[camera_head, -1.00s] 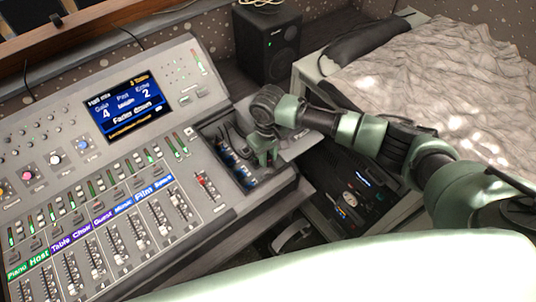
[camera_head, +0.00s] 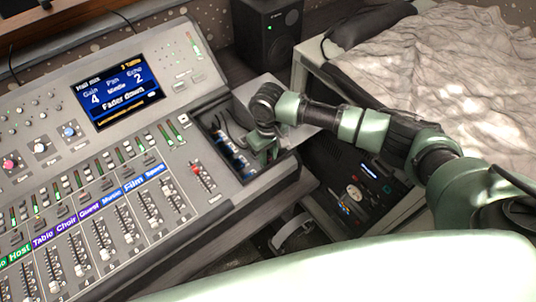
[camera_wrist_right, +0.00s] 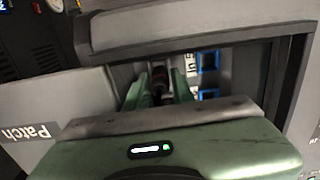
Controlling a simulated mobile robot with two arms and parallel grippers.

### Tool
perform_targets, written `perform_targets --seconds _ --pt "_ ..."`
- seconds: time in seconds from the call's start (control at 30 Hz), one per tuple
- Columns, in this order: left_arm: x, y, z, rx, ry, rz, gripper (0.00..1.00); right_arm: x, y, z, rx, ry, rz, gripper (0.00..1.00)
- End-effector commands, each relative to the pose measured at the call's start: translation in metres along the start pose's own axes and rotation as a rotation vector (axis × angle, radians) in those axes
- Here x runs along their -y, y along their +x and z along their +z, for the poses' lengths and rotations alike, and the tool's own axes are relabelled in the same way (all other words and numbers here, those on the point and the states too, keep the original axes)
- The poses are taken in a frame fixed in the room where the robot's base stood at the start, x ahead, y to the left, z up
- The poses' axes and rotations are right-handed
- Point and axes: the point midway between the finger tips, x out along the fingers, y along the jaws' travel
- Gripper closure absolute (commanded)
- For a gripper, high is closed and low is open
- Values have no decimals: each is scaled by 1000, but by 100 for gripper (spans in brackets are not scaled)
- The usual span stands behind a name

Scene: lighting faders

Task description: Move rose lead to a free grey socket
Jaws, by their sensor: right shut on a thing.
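The patch recess (camera_head: 208,124) is a dark open box at the right end of the mixing console, with blue-marked sockets and dark cables inside. My right gripper (camera_head: 264,158) reaches into its right side from above. In the right wrist view its green fingers (camera_wrist_right: 161,88) are shut on a small dark, reddish plug (camera_wrist_right: 159,77), which may be the rose lead's end. The plug's tip and its cable are hidden. Blue-framed sockets (camera_wrist_right: 209,62) show just right of the fingers, and the rest is covered by my gripper. I cannot make out a grey socket. My left gripper is not in view.
The console's fader panel (camera_head: 120,235) and lit screen (camera_head: 118,94) lie left of the recess. A grey lid (camera_wrist_right: 45,115) marked Patch lies open beside it. A black speaker (camera_head: 266,30) stands behind. A rack unit (camera_head: 352,185) and a cloth-covered surface (camera_head: 430,80) are at the right.

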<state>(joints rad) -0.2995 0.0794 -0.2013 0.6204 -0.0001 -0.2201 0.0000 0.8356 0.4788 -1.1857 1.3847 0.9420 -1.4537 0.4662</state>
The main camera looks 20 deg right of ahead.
Motion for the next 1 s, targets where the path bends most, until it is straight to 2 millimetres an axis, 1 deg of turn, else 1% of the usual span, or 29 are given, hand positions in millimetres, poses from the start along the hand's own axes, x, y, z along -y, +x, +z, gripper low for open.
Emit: perform_targets --seconds 1.0 --pt "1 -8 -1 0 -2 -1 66 0 2 0 -1 1 0 100"
